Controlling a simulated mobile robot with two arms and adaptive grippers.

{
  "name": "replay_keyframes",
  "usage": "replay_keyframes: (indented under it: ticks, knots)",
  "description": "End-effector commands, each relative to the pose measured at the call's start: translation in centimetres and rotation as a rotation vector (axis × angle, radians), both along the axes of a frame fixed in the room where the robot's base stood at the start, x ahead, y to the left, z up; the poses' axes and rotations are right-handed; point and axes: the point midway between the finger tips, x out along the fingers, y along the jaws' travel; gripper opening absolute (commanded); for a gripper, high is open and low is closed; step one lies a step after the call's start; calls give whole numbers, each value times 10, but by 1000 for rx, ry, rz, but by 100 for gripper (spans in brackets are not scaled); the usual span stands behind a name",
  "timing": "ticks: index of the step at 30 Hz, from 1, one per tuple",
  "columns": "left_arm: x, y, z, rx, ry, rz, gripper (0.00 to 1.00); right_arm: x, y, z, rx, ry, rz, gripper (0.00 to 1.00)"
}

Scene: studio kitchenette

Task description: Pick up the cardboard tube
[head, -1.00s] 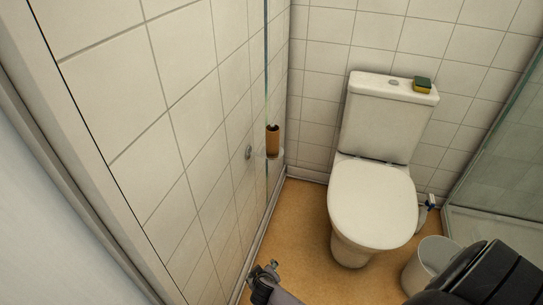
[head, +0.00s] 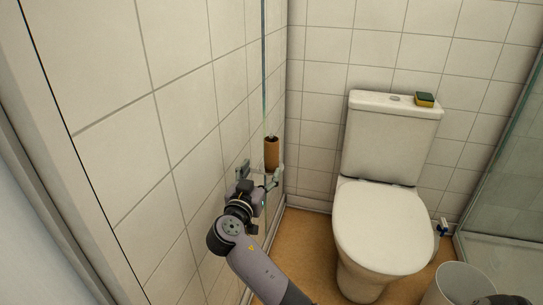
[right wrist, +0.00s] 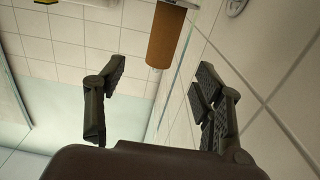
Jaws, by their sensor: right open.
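The brown cardboard tube (head: 272,153) stands upright by the tiled left wall, near the corner, in the head view. It also shows in the right wrist view (right wrist: 165,38), at the top, with one end against a white support (right wrist: 180,3). My right gripper (head: 260,172) is open and empty, just in front of and slightly below the tube. In the right wrist view its two fingers (right wrist: 162,80) are spread wide, and the tube lies beyond them, a little right of the middle between them.
The tiled wall (head: 190,130) runs close along the left of my right gripper. A toilet (head: 380,225) with a sponge (head: 424,99) on its cistern stands to the right. A bin (head: 462,284) stands at the lower right, and a glass panel (head: 505,170) is at the far right.

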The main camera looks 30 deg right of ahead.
Motion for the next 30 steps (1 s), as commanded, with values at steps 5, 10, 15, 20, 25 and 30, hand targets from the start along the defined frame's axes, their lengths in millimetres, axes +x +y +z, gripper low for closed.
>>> replay_keyframes:
  ticks: [5,10,15,20,25,30]
  knots:
    - [0,0,-3,0,0,0,40,26,-31,0,-5,1,-1,62]
    - [0,0,-4,0,-1,0,40,42,-49,-1,-3,2,0,62]
    - [0,0,-5,0,-1,0,40,49,-56,-1,-1,2,1,62]
    - [0,0,-8,0,-1,0,40,65,-71,-2,-3,2,1,62]
    - [0,0,-10,0,-1,0,40,80,-87,-3,-1,3,1,62]
    - [0,0,-10,0,-1,0,40,83,-91,-4,0,4,2,62]
